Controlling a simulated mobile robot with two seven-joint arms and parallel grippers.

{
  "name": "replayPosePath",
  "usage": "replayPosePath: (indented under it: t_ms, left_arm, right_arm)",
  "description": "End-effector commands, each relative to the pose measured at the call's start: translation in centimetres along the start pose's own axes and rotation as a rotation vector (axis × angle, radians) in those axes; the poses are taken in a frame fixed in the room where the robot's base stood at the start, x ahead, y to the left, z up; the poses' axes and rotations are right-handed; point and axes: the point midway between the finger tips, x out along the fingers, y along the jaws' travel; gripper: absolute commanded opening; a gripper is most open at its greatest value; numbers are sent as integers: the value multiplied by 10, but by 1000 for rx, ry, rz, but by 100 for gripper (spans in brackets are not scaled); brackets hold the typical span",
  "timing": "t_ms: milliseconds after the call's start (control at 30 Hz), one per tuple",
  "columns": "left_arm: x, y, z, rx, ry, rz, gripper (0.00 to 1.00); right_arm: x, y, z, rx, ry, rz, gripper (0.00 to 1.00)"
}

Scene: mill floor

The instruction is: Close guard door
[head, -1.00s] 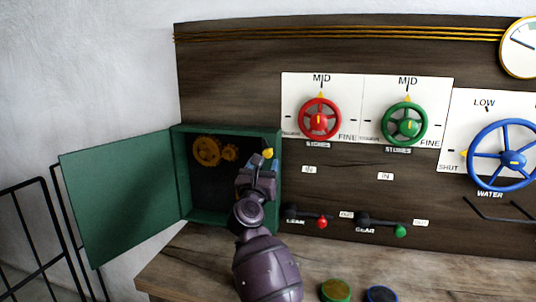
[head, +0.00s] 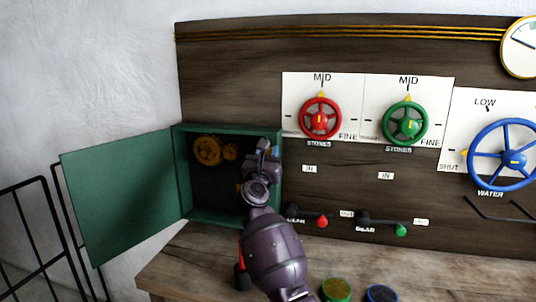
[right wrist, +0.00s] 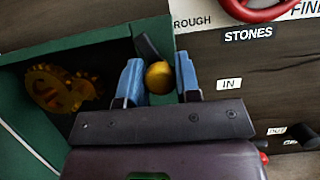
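The green guard door (head: 125,195) hangs wide open to the left of the green guard box (head: 231,128), which is fixed on the dark panel. Yellow gears (head: 208,151) show inside the box, and also in the right wrist view (right wrist: 62,88). My right gripper (head: 266,150) is at the right part of the box opening. In the right wrist view its two blue fingers (right wrist: 159,78) are apart, with a yellow knob (right wrist: 158,76) on a dark lever seen between them. I cannot tell whether they touch it. My left gripper is not in view.
Red (head: 320,119), green (head: 404,124) and blue (head: 503,156) wheels sit right of the box. Two small levers are below them. A black and red object (head: 241,272) stands on the wooden bench (head: 190,262) beside my arm. A black railing (head: 40,235) is at left.

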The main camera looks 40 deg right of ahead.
Motion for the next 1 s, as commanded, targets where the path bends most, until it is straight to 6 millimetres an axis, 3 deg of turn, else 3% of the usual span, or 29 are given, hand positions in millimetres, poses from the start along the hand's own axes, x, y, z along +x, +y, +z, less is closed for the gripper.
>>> replayPosePath:
  t_ms: [100,467,733,1000]
  left_arm:
    - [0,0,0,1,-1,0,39]
    - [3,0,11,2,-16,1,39]
    - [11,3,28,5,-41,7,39]
    - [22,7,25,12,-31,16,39]
  right_arm:
    - [0,0,0,0,0,-1,6]
    - [0,0,-2,42,1,-19,6]
    - [-1,1,-6,190,3,-81,6]
    - [0,1,-4,351,1,-146,6]
